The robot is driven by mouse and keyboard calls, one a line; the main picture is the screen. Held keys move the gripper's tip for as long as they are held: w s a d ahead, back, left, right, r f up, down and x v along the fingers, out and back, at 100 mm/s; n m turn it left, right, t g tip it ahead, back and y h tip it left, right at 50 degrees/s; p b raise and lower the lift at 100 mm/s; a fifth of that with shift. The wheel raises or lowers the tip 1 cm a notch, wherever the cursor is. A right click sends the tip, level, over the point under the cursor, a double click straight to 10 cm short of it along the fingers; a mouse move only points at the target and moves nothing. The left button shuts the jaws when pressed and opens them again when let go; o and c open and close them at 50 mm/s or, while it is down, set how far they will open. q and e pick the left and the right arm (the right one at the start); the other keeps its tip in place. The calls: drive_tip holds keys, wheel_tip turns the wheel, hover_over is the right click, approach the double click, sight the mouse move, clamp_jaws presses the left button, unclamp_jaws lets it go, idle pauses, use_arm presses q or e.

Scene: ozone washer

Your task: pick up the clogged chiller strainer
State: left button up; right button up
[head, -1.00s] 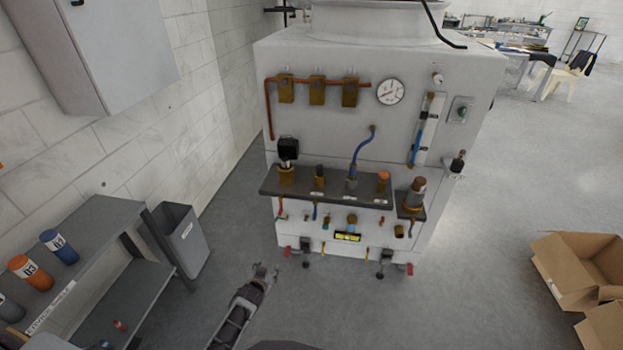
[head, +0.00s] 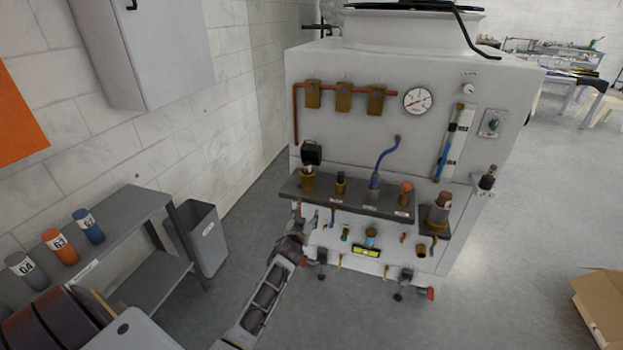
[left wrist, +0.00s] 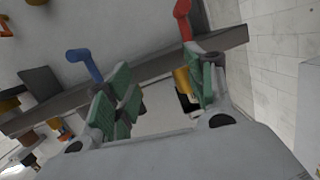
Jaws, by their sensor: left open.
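The white machine (head: 330,140) stands ahead with a dark ledge (head: 335,198) of brass-based fittings across its front. I cannot tell for certain which part is the chiller strainer; a brown-capped cylinder in a brass cup (head: 441,207) sits at the ledge's right end. My left gripper (head: 298,215) is at the ledge's left lower front, partly merged with the machine in view. In the left wrist view the left gripper (left wrist: 158,92) is open, its green pads apart. A brass piece (left wrist: 186,80) shows between or behind the pads; contact is unclear. My right gripper is out of view.
A blue handle (left wrist: 85,62) and a red handle (left wrist: 183,20) are close to the left fingers. A grey shelf (head: 130,222) with labelled cylinders and a grey bin (head: 205,238) stand left. A cardboard box (head: 600,308) lies right; the floor between is clear.

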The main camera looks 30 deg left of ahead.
use_arm(q)
drive_tip(key=a+r+n+t+y+b, duration=0.1)
drive_tip(key=a+r+n+b, duration=0.1)
drive_tip(key=r, duration=0.9)
drive_tip(key=shift+w+a+r+t+y, duration=0.25)
drive_tip(key=shift+w+a+t+y, duration=0.15)
drive_tip(key=shift+a, duration=0.35)
